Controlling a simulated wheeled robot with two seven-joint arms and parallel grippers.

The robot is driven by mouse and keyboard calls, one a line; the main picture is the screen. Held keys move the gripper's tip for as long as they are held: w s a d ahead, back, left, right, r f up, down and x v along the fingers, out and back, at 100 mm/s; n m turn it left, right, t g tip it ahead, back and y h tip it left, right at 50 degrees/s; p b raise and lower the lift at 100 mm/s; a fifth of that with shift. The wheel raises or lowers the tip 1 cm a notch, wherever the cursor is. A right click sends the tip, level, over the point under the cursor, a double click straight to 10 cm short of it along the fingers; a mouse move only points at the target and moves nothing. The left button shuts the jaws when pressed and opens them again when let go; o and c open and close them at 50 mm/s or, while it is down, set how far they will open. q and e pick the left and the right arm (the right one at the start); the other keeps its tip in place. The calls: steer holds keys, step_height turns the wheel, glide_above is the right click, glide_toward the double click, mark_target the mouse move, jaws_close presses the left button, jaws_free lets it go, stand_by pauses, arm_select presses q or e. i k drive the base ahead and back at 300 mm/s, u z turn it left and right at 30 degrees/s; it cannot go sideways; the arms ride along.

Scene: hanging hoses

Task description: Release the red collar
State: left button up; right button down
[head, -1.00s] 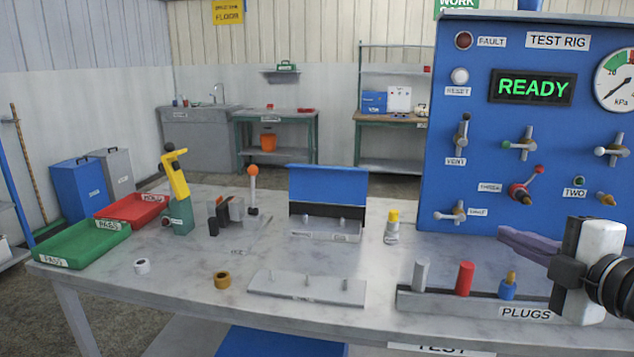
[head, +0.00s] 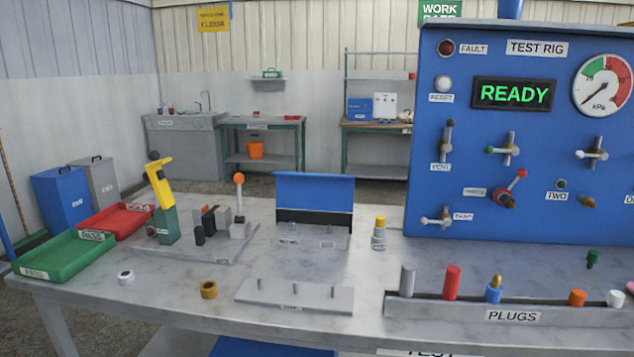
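The test rig (head: 440,120) is a blue panel at the right. A red collar (head: 503,194) sits on a port low on its front, beside a partly legible label. A lever with a red ball end (head: 521,174) rises to the right from this port, and a dark tip points down and right. I cannot tell whether the collar is latched. No hose shows on the port. Neither of my grippers is in the head view.
A plugs rack (head: 462,310) with several coloured plugs stands in front of the rig, with a green piece (head: 593,258) behind it. Another port, marked TWO, has a brass fitting (head: 587,202). The table between rig and rack is mostly clear.

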mark_target(521, 172)
steer(key=z, duration=1.3)
steer(key=k, duration=0.1)
steer(key=z, duration=0.15)
